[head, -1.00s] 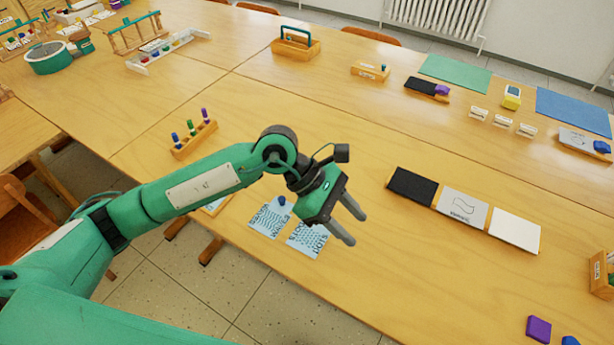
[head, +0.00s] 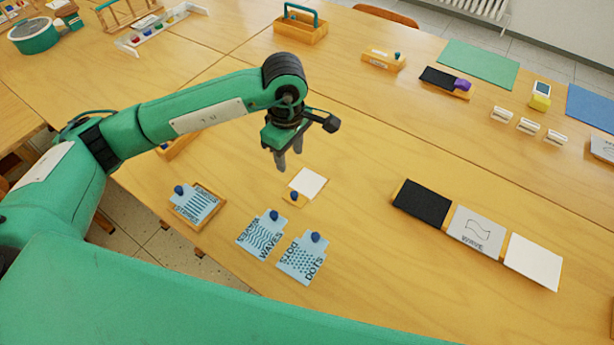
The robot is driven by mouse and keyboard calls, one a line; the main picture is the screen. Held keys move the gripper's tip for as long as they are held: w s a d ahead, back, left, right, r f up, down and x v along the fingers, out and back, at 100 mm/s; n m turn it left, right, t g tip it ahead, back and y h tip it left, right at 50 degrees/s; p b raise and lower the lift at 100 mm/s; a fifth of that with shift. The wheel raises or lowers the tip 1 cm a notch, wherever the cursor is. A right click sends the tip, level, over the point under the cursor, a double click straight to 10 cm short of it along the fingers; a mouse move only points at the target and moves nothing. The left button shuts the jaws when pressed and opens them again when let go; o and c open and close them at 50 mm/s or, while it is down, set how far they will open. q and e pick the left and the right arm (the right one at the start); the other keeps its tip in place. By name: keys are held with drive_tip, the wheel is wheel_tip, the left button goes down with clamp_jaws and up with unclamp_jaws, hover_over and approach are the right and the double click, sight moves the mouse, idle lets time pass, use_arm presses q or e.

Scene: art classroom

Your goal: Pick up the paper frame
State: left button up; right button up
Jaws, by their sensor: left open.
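A small wooden frame (head: 291,201) with a white paper (head: 307,182) and a blue knob lies on the table near the middle of the head view; I take it to be the paper frame. My left gripper (head: 289,163) is open and empty, its fingers pointing down. In the picture it is just above and left of the white paper, apart from it; its exact height is hard to judge. My right gripper is not in view.
Blue "waves" (head: 264,236) and "dots" (head: 301,260) cards with knobs lie nearer me. A wooden tray (head: 181,219) holds a striped card to the left. A three-panel board (head: 421,204) lies to the right. The table between frame and board is clear.

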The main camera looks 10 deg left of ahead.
use_arm(q)
drive_tip(key=b, duration=0.3)
hover_over(294, 194)
drive_tip(key=f, duration=0.7)
drive_tip(key=shift+w+a+f, duration=0.1)
drive_tip(key=shift+w+a, duration=0.3)
drive_tip(key=shift+f, duration=0.25)
drive_tip(key=f, duration=0.3)
drive_tip(key=f+b, duration=0.1)
drive_tip(key=shift+s+d+f, duration=0.3)
drive_tip(key=shift+s+d, duration=0.1)
drive_tip(key=shift+f, duration=0.3)
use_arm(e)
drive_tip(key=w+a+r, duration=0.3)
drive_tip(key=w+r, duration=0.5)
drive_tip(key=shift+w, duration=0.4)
use_arm(q)
drive_tip(key=shift+c, duration=0.3)
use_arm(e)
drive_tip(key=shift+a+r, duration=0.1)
use_arm(q)
clamp_jaws()
